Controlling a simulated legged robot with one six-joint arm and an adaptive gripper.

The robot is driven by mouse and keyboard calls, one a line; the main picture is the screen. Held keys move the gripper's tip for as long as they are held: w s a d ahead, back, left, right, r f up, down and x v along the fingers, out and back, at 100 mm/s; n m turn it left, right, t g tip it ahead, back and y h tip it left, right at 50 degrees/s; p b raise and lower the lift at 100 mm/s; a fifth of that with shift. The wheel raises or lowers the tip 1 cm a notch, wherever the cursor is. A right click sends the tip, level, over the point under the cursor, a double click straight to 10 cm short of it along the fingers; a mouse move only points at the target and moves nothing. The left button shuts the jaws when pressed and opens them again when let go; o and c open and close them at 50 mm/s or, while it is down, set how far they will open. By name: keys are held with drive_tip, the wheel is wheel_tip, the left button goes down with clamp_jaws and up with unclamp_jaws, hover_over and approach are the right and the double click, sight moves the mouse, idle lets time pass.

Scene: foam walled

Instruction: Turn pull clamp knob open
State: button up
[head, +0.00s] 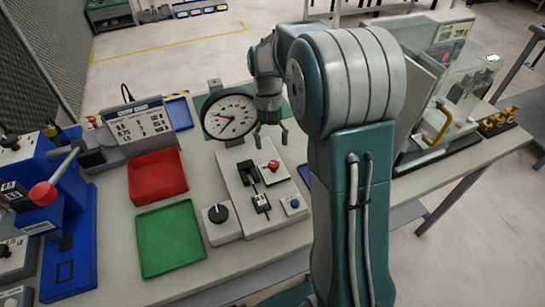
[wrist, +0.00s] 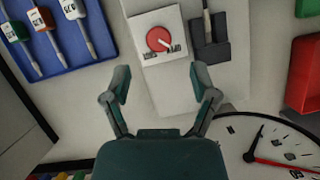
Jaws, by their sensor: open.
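The red round knob (head: 273,165) sits on the grey-white fixture plate (head: 238,178) on the bench. In the wrist view the knob (wrist: 159,38) is on a white square plate (wrist: 172,18) with small labels below it. A pointer on the knob slants to the lower right. My gripper (head: 270,137) is just behind the knob in the head view, pointing down. In the wrist view my gripper (wrist: 158,84) has its two fingers spread, with nothing between them. The knob lies beyond the fingertips, roughly centred between them, and looks untouched.
A round dial gauge (head: 229,117) stands close to my gripper's left. A red tray (head: 157,177), a green tray (head: 170,238) and a black rotary dial (head: 218,213) are further left. A blue tray (wrist: 88,45) of tools lies beside the fixture. A clear-walled machine (head: 455,100) stands right.

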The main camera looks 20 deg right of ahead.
drive_tip(key=v, duration=0.5)
drive_tip(key=shift+w+r, duration=0.1)
drive_tip(key=s+a+r+t, duration=0.1)
drive_tip(key=s+r+t, duration=0.1)
drive_tip(key=s, duration=0.5)
drive_tip(key=s+a+r+n+t, duration=0.1)
drive_tip(key=s+a+r+t, duration=0.1)
drive_tip(key=s+t, duration=0.2)
drive_tip(key=s+a+r+n+t+h, duration=0.1)
drive_tip(key=s+t, duration=0.3)
drive_tip(key=s, duration=0.6)
drive_tip(key=shift+a+r, duration=0.55)
drive_tip(key=shift+a, duration=0.15)
